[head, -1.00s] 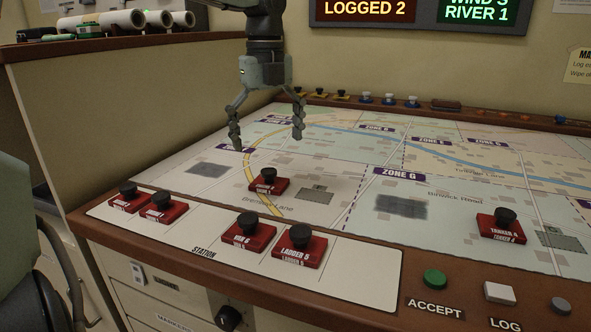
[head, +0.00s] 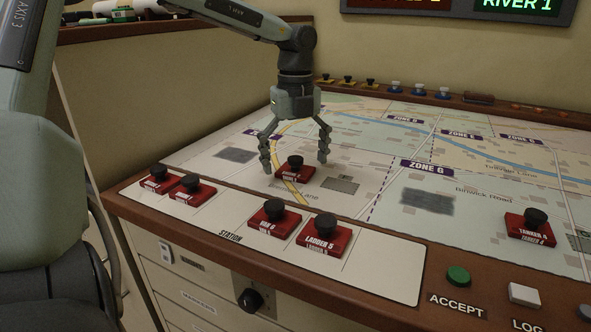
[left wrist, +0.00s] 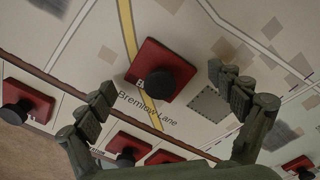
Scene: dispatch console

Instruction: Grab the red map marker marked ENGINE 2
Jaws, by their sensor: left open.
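A red map marker (head: 294,172) with a black knob stands on the map beside Bremlow Lane. Its label is too small to read surely; in the left wrist view the red marker (left wrist: 151,56) shows a label starting with E. My left gripper (head: 295,165) is open and points down, its two fingers on either side of this marker and apart from it. In the left wrist view the open fingers (left wrist: 162,95) hold nothing, and the marker lies between and slightly beyond them. My right gripper is not in view.
Several red markers stand on the white station strip (head: 377,280), including LADDER 5 (head: 324,237). TANKER 4 (head: 531,229) stands on the map at right. A green ACCEPT button (head: 458,276) and white LOG button (head: 524,294) are at the front edge. Yellow and blue markers line the back ledge.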

